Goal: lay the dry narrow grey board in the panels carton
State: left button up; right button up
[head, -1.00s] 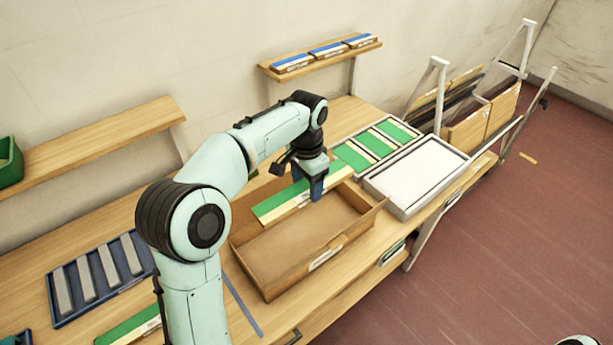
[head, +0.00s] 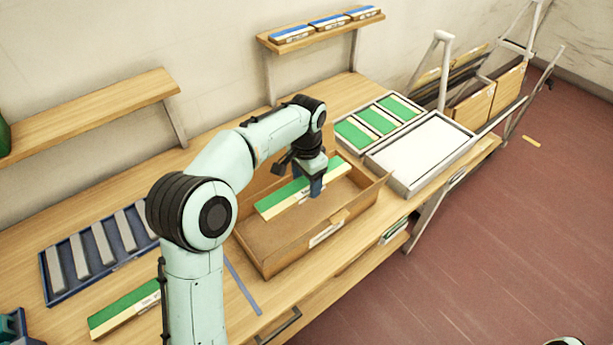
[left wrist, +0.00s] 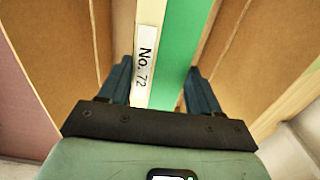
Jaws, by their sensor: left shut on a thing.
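My left gripper (head: 316,190) is shut on a narrow green-and-cream board (head: 282,203) and holds it inside the outline of the open brown carton (head: 275,272). In the left wrist view the board (left wrist: 180,48) runs between the two fingers (left wrist: 158,88) and bears a label reading "No. 72". The carton floor shows bare in front of the board; I cannot tell whether the board touches it. Several narrow grey boards (head: 102,243) lie in a blue tray (head: 83,288) at the left of the bench. My right gripper is out of view.
Another green-and-cream board (head: 122,312) lies on the bench at front left. Behind the carton at right are a tray of green panels (head: 355,135) and a white-filled tray (head: 420,150). A shelf with blue-and-white packs (head: 328,48) is above. A rack with boards (head: 472,112) stands at far right.

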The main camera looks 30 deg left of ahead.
pick_arm(q)
jog(key=shift+f+b, duration=1.55)
jog(key=shift+f, duration=3.25)
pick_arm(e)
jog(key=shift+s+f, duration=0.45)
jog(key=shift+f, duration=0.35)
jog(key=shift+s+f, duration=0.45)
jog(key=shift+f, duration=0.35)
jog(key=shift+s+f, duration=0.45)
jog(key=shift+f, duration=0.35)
pick_arm(q)
jog(key=shift+f+b, duration=0.4)
jog(key=shift+f, duration=0.2)
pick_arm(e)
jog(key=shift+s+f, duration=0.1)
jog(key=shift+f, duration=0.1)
pick_arm(q)
jog(key=o, duration=1.2)
jog(key=shift+r, duration=0.1)
notch_tip(320, 180, up, 13)
jog(key=shift+r+p, duration=0.1)
jog(key=shift+p, duration=1.1)
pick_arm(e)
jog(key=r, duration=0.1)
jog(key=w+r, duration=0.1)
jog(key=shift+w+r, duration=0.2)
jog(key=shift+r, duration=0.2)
